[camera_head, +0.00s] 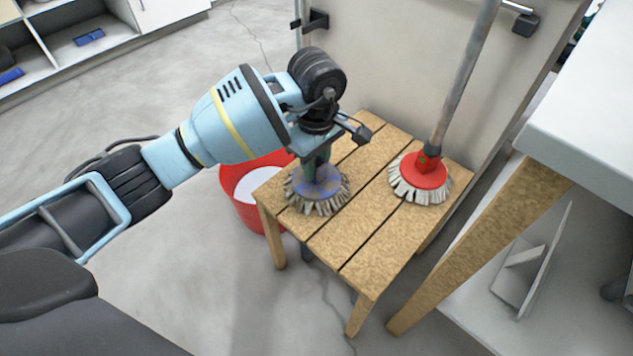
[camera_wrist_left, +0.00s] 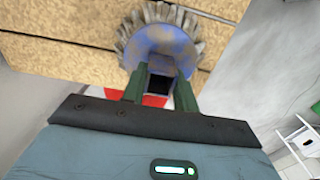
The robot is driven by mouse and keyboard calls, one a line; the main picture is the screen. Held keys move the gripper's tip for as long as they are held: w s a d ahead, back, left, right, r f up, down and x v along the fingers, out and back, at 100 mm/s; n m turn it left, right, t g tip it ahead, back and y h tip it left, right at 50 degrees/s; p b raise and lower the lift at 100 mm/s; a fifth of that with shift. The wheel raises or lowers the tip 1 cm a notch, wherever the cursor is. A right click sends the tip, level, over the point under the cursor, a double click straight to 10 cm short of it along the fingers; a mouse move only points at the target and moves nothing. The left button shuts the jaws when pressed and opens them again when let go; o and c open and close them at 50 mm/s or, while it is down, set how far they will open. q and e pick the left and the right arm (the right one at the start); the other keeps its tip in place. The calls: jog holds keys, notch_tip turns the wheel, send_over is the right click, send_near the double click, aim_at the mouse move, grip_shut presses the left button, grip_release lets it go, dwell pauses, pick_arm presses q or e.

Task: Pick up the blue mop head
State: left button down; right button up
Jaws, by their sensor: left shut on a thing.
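The blue mop head (camera_head: 322,183), a blue round cap with a fringe of grey bristles, is at the left end of the small wooden table (camera_head: 362,215), bristles down. My left gripper (camera_head: 318,158) is above it, pointing down, with its fingers shut on the socket at the top of the cap. In the left wrist view the blue mop head (camera_wrist_left: 163,48) lies just past the fingertips, and the green fingers (camera_wrist_left: 160,88) stand on both sides of its square socket. I cannot tell whether the bristles touch the tabletop. My right gripper is not in view.
A red mop head (camera_head: 420,180) with a long handle (camera_head: 465,80) stands on the table's right part. A red bucket (camera_head: 243,200) is on the floor behind the table's left end. A white counter (camera_head: 590,120) with wooden legs is at the right. Open floor lies at the left.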

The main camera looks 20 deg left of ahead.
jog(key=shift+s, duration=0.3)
pick_arm(q)
jog(key=shift+r, duration=0.5)
notch_tip(320, 180, up, 3)
jog(key=shift+s+r+p, duration=0.1)
jog(key=shift+s+p, duration=0.05)
jog(key=shift+p, duration=0.9)
jog(key=s+a+p, duration=0.1)
jog(key=s+p, duration=0.4)
jog(key=s, duration=1)
jog(key=shift+s+a+r, duration=0.25)
jog(key=shift+s+r, duration=0.05)
jog(key=shift+r, duration=0.1)
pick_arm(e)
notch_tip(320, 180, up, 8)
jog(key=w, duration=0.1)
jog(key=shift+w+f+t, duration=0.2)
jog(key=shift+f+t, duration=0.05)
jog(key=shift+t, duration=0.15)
